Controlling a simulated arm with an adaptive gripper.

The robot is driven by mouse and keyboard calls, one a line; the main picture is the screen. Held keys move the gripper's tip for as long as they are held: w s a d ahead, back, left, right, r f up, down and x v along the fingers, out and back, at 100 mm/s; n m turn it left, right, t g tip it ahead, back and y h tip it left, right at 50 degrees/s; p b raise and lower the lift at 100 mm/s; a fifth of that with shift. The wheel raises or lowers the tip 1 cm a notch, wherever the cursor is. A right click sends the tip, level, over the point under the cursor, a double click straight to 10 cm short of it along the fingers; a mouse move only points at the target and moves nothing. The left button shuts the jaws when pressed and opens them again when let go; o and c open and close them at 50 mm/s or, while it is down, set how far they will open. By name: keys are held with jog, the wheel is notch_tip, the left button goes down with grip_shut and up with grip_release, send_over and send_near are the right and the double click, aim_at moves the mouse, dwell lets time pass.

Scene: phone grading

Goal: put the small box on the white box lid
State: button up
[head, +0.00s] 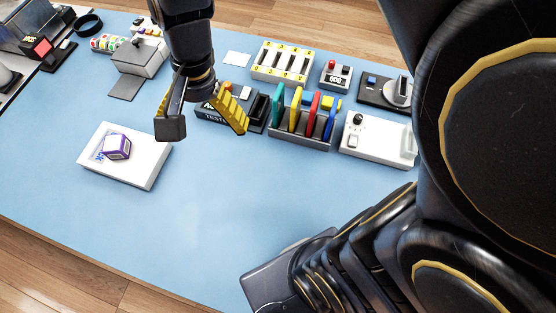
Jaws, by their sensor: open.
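The small box (117,147) is purple and white. It rests on top of the white box lid (141,176), towards the lid's left half, and sits at an angle to the lid's edges. The lid lies on the left part of the blue table. My gripper (206,135) is open and empty, with its fingers spread. In the picture it is up and to the right of the small box and apart from it. It hides part of the black tester behind it.
White devices (375,147) are at the right. A grey box (138,59) stands at the back left. The blue table (200,215) is clear in front.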

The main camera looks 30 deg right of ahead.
jog(key=s+d+n+h, duration=0.1)
jog(key=s+d+n, duration=0.2)
jog(key=s, duration=0.4)
jog(key=s+d+r+n+g, duration=0.1)
jog(key=s+d+n, duration=0.2)
jog(key=s, duration=0.4)
jog(key=shift+d+r+n+h, duration=0.2)
jog(key=shift+d+n+h, duration=0.2)
jog(key=shift+n, duration=0.2)
